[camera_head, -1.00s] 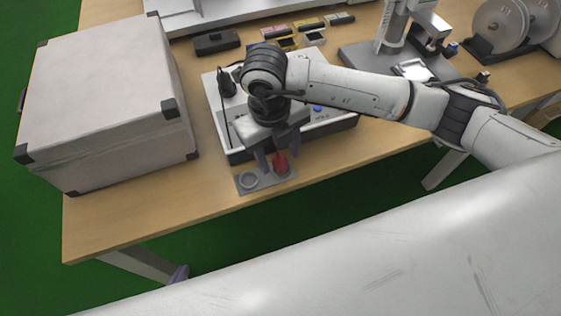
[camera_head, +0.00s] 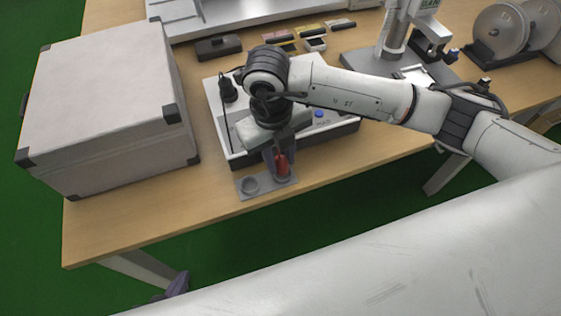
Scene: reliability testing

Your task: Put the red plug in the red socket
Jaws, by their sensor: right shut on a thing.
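The red plug (camera_head: 283,166) stands upright at the right end of a small grey holder plate (camera_head: 262,189) at the table's front edge. My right gripper (camera_head: 280,163) points down from above and is shut on the plug. I cannot tell whether the plug's lower end is still in the holder. A white and black device box (camera_head: 340,127) lies just behind; my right arm hides much of its top, and I see no red socket. Part of my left gripper (camera_head: 176,286) shows low at the left, below the table edge, mostly hidden by my own white arm link.
A large grey case (camera_head: 105,105) fills the table's left side. A black plug (camera_head: 228,90) stands on the device's left part. Small boxes (camera_head: 315,44), a stand (camera_head: 395,40) and reels (camera_head: 500,32) lie behind. The table's front strip is mostly clear.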

